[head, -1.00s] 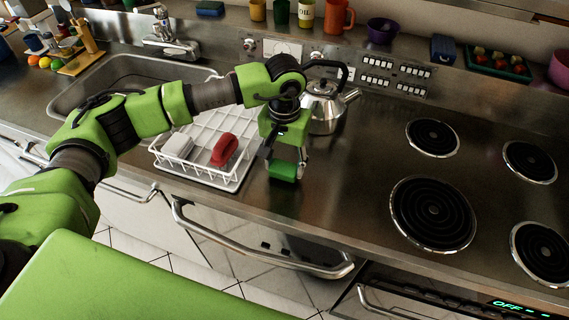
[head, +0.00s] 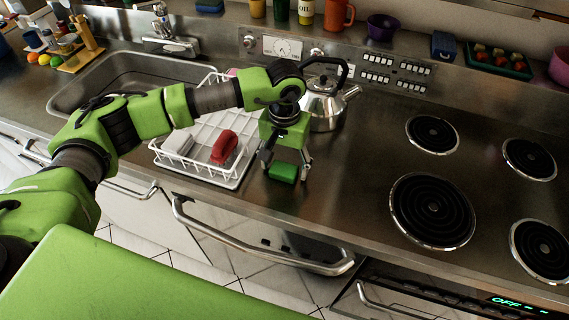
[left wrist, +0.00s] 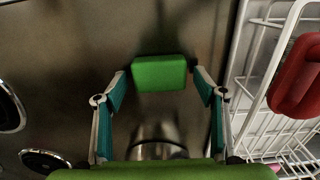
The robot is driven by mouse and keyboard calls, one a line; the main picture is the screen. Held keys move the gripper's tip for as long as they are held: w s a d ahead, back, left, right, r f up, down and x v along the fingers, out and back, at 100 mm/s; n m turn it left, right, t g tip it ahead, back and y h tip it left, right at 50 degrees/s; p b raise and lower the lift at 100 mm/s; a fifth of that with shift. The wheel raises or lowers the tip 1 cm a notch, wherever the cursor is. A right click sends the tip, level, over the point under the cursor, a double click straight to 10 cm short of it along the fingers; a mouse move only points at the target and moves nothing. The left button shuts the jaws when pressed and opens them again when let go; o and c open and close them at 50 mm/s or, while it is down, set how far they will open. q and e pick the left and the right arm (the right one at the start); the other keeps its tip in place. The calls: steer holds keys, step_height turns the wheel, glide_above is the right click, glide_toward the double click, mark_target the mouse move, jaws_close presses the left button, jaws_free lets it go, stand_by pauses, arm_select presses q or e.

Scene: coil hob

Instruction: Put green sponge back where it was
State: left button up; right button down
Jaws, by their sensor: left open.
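The green sponge (head: 283,172) lies on the steel counter, just right of the white dish rack. My left gripper (head: 284,168) is right above it with its fingers spread to either side. In the left wrist view the green sponge (left wrist: 160,73) sits between and just beyond the open fingertips (left wrist: 158,82), with a gap on each side. My right gripper is not in view.
The white dish rack (head: 160,160) holds a red item (head: 224,147) and a pale block (head: 178,144). A steel kettle (head: 324,108) stands behind my gripper. Coil burners (head: 432,211) are to the right. The counter between sponge and burners is clear.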

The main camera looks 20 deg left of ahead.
mark_target(284, 167)
arm_select(q)
steer(key=shift+w+r, duration=0.1)
steer(key=shift+r, duration=0.35)
step_height(284, 167, up, 11)
steer(key=b, duration=0.3)
steer(key=shift+r, duration=0.2)
